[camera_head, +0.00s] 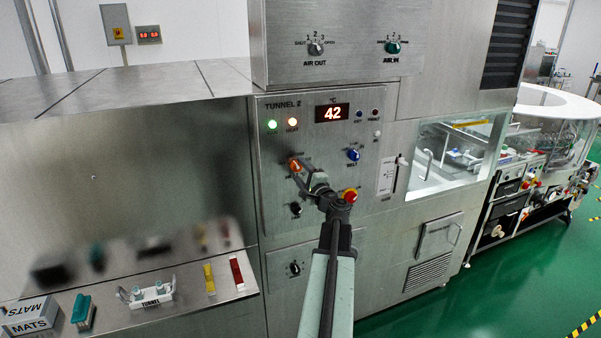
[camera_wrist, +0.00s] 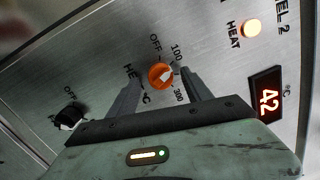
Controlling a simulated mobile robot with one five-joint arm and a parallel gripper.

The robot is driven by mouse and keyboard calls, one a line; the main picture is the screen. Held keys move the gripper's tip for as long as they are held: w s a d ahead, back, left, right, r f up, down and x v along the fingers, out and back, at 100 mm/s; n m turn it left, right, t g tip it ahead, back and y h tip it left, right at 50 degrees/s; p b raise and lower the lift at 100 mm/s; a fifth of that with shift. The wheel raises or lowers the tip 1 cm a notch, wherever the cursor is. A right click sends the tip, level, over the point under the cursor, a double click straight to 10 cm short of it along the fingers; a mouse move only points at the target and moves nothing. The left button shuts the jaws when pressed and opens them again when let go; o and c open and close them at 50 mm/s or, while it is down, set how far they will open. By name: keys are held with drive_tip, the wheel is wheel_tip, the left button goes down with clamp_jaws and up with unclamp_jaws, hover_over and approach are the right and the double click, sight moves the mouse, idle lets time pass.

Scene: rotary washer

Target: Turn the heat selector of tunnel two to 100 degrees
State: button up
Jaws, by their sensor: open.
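The Tunnel 2 panel (camera_head: 340,215) faces me, with a lit display (camera_head: 332,112) reading 42. The heat selector (camera_head: 295,165) is an orange knob at the panel's left. In the wrist view the heat selector (camera_wrist: 161,76) has a white pointer mark, with OFF, 100 and 300 printed around it; I cannot tell its exact setting. My gripper (camera_head: 306,174) is at the knob. In the wrist view my gripper (camera_wrist: 158,79) is open, with one finger on either side of the knob. Whether the fingers touch it is unclear.
A blue knob (camera_head: 353,155) and a slider (camera_head: 400,172) are farther right. A steel ledge (camera_head: 150,312) with small items is at lower left.

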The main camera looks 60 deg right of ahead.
drive_tip(key=v, duration=0.7)
drive_tip(key=shift+b, duration=0.3)
